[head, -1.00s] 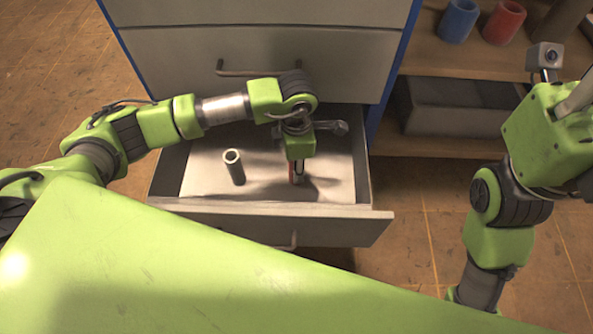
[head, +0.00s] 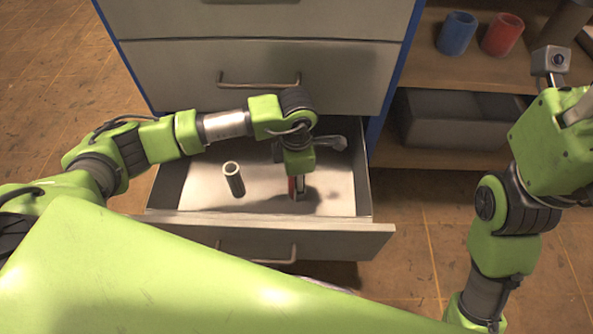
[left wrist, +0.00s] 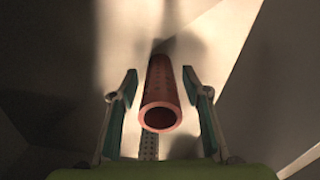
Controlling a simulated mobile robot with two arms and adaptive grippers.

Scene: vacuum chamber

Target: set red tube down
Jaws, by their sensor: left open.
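The red tube (left wrist: 163,98) stands in the open drawer (head: 335,180), between the spread fingers of my left gripper (left wrist: 160,92) in the left wrist view, with a gap on each side. In the head view my left gripper (head: 300,190) points down into the drawer, and only a sliver of the red tube (head: 292,186) shows beside its fingers. The left gripper is open. My right arm is at the right of the head view, but its fingers are not visible.
A grey tube (head: 234,180) stands in the drawer to the left of the gripper. A blue cup-like tube (head: 457,33) and another red tube (head: 502,35) stand on the shelf (head: 470,68) at the right. A grey bin (head: 450,122) is below them. The drawer's front wall (head: 290,236) is near.

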